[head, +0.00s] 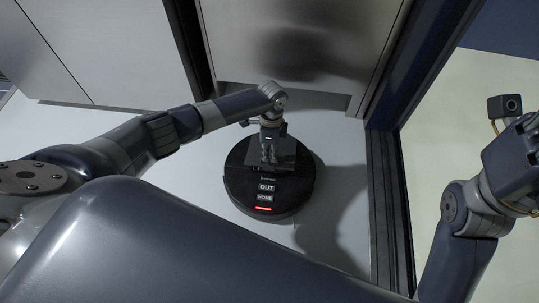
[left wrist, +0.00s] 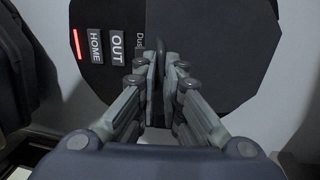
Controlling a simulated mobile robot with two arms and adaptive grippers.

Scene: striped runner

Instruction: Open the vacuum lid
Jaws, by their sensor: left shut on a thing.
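The robot vacuum (head: 238,190) is a round black disc on the pale floor, with OUT and HOME buttons and a lit red strip on its near side. Its lid (head: 287,153) is a dark grey flat panel on top; it also shows in the left wrist view (left wrist: 215,45). My left gripper (head: 269,158) points down over the middle of the vacuum. Its fingers (left wrist: 162,68) are closed together on the lid's edge, which they partly hide. I cannot tell how far the lid is raised. My right arm is at the right edge; its fingers are not seen.
A pale cabinet front (head: 300,40) stands just behind the vacuum, with a recess at its foot. A dark frame (head: 390,190) runs along the floor to the right of the vacuum. The pale floor (head: 185,185) left of the vacuum is clear.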

